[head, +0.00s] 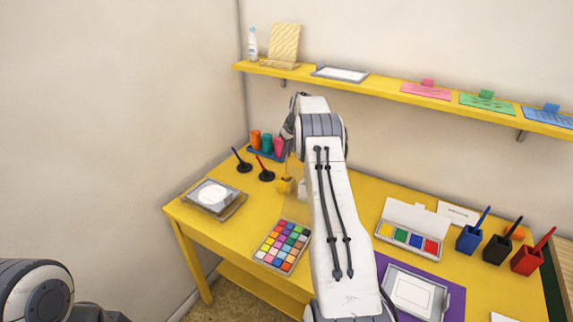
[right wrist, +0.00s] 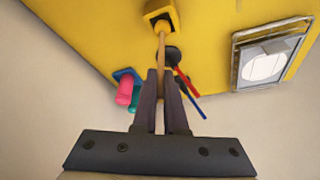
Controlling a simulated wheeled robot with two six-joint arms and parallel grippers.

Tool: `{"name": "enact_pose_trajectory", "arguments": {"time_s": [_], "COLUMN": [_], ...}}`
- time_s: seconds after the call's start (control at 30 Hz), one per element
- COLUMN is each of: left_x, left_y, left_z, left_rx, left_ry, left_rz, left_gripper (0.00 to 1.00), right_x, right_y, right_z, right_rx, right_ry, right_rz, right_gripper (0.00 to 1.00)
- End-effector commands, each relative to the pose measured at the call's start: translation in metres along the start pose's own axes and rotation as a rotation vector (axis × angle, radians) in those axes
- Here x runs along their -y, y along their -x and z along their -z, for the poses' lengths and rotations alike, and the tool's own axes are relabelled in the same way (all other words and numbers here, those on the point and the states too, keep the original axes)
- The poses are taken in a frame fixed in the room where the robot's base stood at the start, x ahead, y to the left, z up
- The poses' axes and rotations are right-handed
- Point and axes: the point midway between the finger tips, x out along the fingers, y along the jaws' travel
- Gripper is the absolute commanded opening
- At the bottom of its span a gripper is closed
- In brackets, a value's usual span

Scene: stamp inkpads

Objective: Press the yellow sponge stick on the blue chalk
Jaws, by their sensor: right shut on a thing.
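My right gripper (head: 290,148) hangs over the back left of the table. In the right wrist view my right gripper (right wrist: 163,80) is shut on the thin wooden handle of the yellow sponge stick (right wrist: 162,28). Its yellow tip is at or in the opening of a yellow holder (right wrist: 151,8); I cannot tell how deep. The holder also shows in the head view (head: 285,187). A grid tray of coloured blocks (head: 256,257), some of them blue, lies nearer the front. A white box holds yellow, green, blue (head: 416,241) and red pads. I cannot tell which blue is the chalk. My left gripper is out of view.
Blue (head: 238,154) and red (head: 260,162) sticks stand in black bases beside the holder. A framed white pad (head: 212,194) lies at the left edge. Cubes with sticks (head: 469,240) stand at right. A shelf (head: 380,88) runs above.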

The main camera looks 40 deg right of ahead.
Motion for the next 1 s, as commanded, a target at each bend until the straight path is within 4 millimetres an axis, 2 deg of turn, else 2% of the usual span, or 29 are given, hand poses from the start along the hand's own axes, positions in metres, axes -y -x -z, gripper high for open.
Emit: {"name": "enact_pose_trajectory", "arguments": {"time_s": [0.1, 0.2, 0.33, 0.43, 0.77, 1.0], "left_x": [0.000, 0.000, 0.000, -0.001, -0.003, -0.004], "left_y": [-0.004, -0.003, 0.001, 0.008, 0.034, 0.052], "left_z": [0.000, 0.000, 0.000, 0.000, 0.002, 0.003], "left_rx": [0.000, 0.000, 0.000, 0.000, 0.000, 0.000], "left_ry": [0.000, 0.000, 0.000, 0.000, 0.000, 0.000], "left_rz": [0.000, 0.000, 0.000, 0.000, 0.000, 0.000], "left_gripper": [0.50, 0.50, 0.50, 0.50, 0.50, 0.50], "right_x": [-0.001, 0.000, 0.007, 0.019, 0.081, 0.126], "right_y": [0.021, 0.035, 0.045, 0.049, 0.060, 0.080], "right_z": [0.010, 0.015, 0.014, 0.007, -0.055, -0.116], "right_rx": [-0.003, 0.000, 0.011, 0.030, 0.121, 0.194], "right_ry": [0.002, 0.001, 0.000, -0.003, -0.023, -0.044], "right_rz": [-0.002, 0.000, 0.012, 0.034, 0.112, 0.149], "right_gripper": [0.00, 0.00, 0.00, 0.00, 0.00, 0.00]}}
